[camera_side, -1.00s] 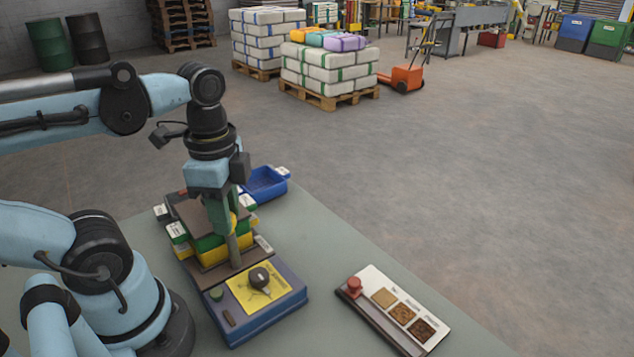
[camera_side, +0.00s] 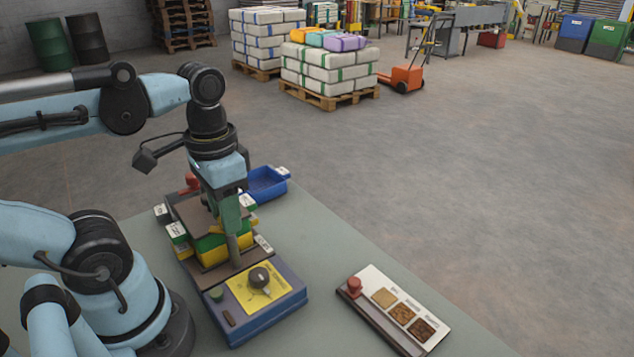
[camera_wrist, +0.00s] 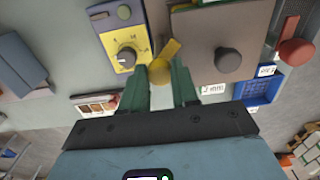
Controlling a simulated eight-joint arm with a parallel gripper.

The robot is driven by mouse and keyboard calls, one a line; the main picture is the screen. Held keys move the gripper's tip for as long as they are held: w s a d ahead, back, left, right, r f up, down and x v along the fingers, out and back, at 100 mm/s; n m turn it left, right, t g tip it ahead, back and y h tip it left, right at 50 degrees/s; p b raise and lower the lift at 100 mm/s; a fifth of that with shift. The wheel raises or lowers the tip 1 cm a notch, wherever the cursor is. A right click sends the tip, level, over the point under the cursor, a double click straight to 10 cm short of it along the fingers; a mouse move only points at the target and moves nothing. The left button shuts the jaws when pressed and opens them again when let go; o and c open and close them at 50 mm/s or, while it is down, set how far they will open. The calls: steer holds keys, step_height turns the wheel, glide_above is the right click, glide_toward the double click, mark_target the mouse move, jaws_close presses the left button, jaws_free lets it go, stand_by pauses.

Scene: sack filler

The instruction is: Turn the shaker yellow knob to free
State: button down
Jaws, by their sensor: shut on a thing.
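The yellow knob (camera_wrist: 161,68) shows in the wrist view between the two green fingers of my gripper (camera_wrist: 160,84), with its flat handle slanting up to the right. My gripper is shut on it. In the side view my gripper (camera_side: 231,225) points down over the stacked shaker (camera_side: 212,244), which has green and yellow layers and a brown top. I cannot read any marking for free.
A blue control box (camera_side: 262,318) with a yellow panel and black dial (camera_side: 259,277) stands in front of the shaker. A blue tray (camera_side: 267,184) is behind it. A sample board (camera_side: 397,312) with a red button lies to the right. Bare table separates the board and box.

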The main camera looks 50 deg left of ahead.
steer(key=n, duration=0.4)
steer(key=shift+r+n, duration=0.1)
steer(key=shift+n, duration=0.2)
steer(key=n, duration=0.4)
steer(key=shift+n, duration=0.3)
steer(key=c, duration=0.8)
jaws_free()
steer(key=shift+c, duration=0.2)
step_height(320, 180, up, 12)
